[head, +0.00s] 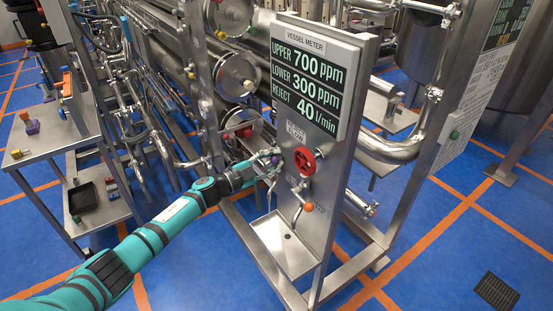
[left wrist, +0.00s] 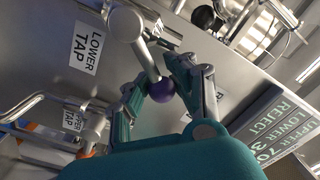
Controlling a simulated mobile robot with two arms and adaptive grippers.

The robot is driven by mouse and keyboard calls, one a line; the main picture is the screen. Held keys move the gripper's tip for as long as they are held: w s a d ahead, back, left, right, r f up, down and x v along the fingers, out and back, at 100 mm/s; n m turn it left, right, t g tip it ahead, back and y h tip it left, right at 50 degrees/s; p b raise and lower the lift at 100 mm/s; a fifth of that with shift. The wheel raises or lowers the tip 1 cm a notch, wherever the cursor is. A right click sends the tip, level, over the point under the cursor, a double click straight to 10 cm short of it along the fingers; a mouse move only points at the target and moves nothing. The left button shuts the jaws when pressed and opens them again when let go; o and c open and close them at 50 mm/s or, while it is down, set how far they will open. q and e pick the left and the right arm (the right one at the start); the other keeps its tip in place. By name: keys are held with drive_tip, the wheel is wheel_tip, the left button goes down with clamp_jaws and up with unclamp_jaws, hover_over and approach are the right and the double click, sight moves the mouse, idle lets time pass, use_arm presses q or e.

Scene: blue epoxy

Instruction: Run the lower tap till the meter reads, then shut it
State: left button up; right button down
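The metal panel (head: 330,190) carries the meter board (head: 308,80), which reads upper 700 ppm, lower 300 ppm and reject 40 l/min. My left gripper (head: 270,164) is at the panel's left side, around a purple ball knob (head: 275,160). In the left wrist view, the fingers of this gripper (left wrist: 160,82) stand on both sides of the purple knob (left wrist: 161,91), at the end of a metal lever. Whether both fingers press on it is unclear. A "LOWER TAP" label (left wrist: 87,47) is beside that tap. No water stream can be made out. My right gripper is out of view.
A red handwheel (head: 304,160) and a tap with an orange knob (head: 308,206) are close to the gripper. A metal drip tray (head: 268,232) lies below. A metal cart (head: 50,140) with small items stands left. Pipes and vessels fill the back.

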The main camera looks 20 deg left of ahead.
use_arm(q)
drive_tip(key=o, duration=0.4)
drive_tip(key=shift+s+a+r, duration=0.2)
drive_tip(key=shift+a, duration=0.1)
drive_tip(key=shift+o, duration=0.4)
drive_tip(key=shift+w+d, duration=0.2)
drive_tip(key=shift+d, duration=0.1)
drive_tip(key=v, duration=1.2)
drive_tip(key=shift+a, duration=0.15)
